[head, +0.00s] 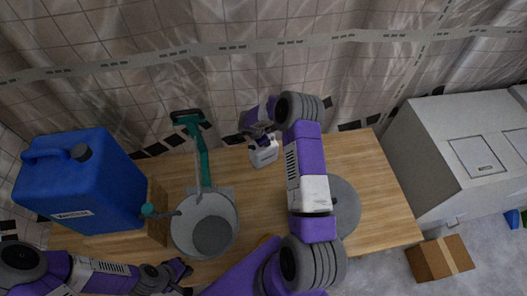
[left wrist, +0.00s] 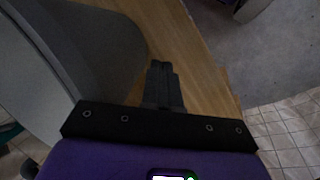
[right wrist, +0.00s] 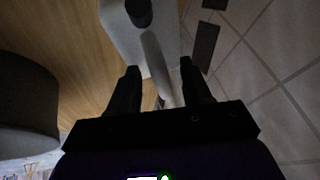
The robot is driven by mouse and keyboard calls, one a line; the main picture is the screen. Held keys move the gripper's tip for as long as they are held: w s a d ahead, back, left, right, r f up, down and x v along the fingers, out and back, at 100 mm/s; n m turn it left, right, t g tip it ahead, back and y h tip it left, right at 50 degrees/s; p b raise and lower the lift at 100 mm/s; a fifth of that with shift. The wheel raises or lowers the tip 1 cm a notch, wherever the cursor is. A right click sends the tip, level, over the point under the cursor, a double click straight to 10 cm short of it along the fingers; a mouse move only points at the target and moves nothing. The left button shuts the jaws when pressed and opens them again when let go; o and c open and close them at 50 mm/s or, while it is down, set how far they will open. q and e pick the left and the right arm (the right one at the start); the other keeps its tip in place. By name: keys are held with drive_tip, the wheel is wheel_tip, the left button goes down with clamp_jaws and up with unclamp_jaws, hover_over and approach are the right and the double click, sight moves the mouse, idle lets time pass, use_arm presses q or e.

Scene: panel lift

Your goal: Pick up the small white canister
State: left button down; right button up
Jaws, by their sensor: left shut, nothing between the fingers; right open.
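The small white canister (head: 264,152) stands near the back edge of the wooden table in the head view. In the right wrist view the canister (right wrist: 120,38) shows its dark cap and a pale handle. My right gripper (right wrist: 160,70) is open, with the handle between its two fingers; I cannot tell whether they touch it. In the head view my right gripper (head: 262,139) is just above and beside the canister, partly hiding it. My left gripper (head: 184,270) is shut and empty at the front edge of the table; its closed fingers show in the left wrist view (left wrist: 160,72).
A big blue jerrycan (head: 80,185) stands at the table's left, beside a cardboard box (head: 157,205). A grey bucket (head: 184,238) and a green-handled tool (head: 203,160) are left of the canister. A grey round object (head: 346,205) is at right. The wooden table (head: 385,205) is bare at its right end.

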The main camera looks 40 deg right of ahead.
drive_tip(key=shift+w+d+f, duration=0.1)
drive_tip(key=shift+d+f, duration=0.1)
drive_tip(key=shift+f, duration=0.25)
drive_tip(key=shift+c, duration=0.2)
clamp_jaws()
drive_tip(key=shift+w+r, duration=0.1)
